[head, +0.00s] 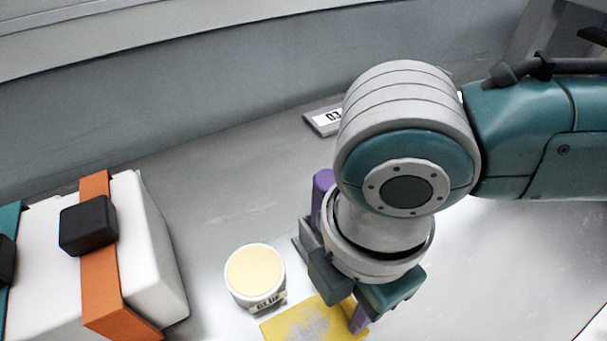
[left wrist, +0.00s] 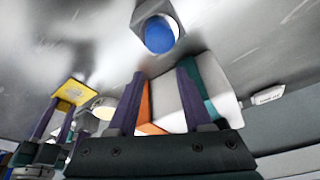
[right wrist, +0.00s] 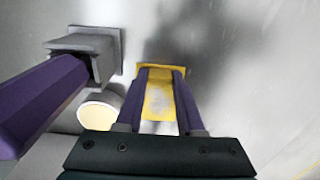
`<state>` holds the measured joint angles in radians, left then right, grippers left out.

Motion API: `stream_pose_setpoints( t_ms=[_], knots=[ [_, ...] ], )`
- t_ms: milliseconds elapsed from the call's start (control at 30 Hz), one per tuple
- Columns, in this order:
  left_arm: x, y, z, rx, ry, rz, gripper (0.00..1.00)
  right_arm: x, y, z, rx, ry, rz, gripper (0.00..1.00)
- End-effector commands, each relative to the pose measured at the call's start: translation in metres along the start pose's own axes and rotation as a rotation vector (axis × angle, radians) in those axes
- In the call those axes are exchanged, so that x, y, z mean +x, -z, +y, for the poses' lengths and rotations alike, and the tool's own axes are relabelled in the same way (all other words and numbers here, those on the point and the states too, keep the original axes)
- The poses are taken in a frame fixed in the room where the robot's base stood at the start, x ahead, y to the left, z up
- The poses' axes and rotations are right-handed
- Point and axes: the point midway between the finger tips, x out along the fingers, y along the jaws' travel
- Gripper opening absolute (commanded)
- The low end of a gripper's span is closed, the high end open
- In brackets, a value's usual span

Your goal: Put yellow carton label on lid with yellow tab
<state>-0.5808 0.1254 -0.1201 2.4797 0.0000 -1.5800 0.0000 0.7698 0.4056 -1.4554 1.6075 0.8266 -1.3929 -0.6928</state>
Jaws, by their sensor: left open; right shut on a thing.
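The yellow carton label (head: 300,322) is a flat yellow piece with a grey, scuffed-looking patch. My right gripper (right wrist: 161,74) is shut on the label, which shows between its purple fingers in the right wrist view (right wrist: 160,100). In the head view my right wrist hides part of it. In the left wrist view the label (left wrist: 74,92) is at the right gripper's tips, above the surface. My left gripper (left wrist: 160,73) is open and empty, with the strapped white cases showing beyond its fingers; it is outside the head view. I see no lid with a yellow tab.
A glue pot (head: 254,275) with a cream top stands left of the label. White cases (head: 150,245) with orange and teal straps are at left. A blue round thing on grey (left wrist: 159,35) is elsewhere.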

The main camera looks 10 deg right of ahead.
Motion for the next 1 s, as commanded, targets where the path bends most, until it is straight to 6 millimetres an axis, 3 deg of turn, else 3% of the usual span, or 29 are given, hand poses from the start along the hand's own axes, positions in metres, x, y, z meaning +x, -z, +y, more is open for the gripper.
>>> stream_pose_setpoints(
  t_ms=[33,267,733,867,1000],
  knots=[
    [0.000,0.000,0.000,0.000,0.001,0.001,0.50,0.000,0.000,0.000,0.000,0.000,0.000,0.24],
    [0.000,0.000,0.000,0.000,0.001,0.001,0.50,0.000,0.000,0.000,0.000,0.000,0.000,0.00],
    [-0.003,0.002,0.002,-0.007,-0.005,0.003,0.50,-0.006,0.000,0.000,0.000,-0.001,0.001,0.00],
    [-0.008,0.004,0.002,-0.009,-0.007,0.004,0.50,-0.022,0.000,0.001,-0.001,-0.003,0.002,0.00],
    [-0.017,0.007,0.002,-0.010,-0.007,0.004,0.50,-0.054,0.000,0.001,-0.001,-0.004,0.002,0.00]
  ],
)
